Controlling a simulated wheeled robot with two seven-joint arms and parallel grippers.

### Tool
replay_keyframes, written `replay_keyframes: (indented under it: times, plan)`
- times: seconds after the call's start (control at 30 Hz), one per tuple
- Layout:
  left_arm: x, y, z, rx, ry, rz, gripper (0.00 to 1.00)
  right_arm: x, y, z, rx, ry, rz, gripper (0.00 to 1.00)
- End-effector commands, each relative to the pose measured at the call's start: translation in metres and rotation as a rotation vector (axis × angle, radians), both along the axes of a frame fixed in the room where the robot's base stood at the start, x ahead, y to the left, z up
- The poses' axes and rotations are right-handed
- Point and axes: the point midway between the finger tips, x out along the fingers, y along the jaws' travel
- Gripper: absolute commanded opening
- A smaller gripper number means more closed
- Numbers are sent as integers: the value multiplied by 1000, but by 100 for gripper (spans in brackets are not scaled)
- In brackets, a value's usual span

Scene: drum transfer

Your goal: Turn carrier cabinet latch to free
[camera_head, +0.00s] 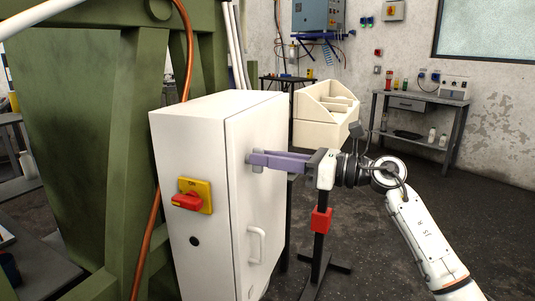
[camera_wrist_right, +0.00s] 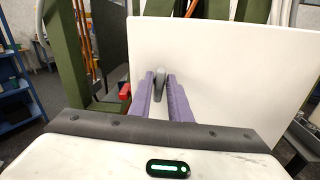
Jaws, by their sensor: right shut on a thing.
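The white carrier cabinet (camera_head: 205,135) stands at the centre-left in the head view, its door (camera_head: 255,200) facing right. A small grey latch (camera_head: 256,168) sits on the upper part of the door. My right gripper (camera_head: 262,160) comes in from the right with long purple fingers, and its tips are at the latch. In the right wrist view the grey latch (camera_wrist_right: 160,78) shows upright between the fingertips (camera_wrist_right: 160,82), which are shut on it. The fingers partly cover the latch in the head view. My left gripper is not in view.
A yellow plate with a red rotary switch (camera_head: 190,200) is on the cabinet's side. A white handle (camera_head: 256,245) is lower on the door. A green steel frame (camera_head: 120,130) stands close behind. A cream bin (camera_head: 325,115) and a black stand (camera_head: 320,255) are near my right arm.

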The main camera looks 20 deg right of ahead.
Motion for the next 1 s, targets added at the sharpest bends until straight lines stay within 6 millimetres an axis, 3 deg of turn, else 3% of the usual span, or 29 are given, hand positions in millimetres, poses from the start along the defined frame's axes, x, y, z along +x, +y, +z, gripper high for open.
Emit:
replay_keyframes:
  times: [1.0]
  plan:
    - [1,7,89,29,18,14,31,4,-4,2,603,721,-2,0]
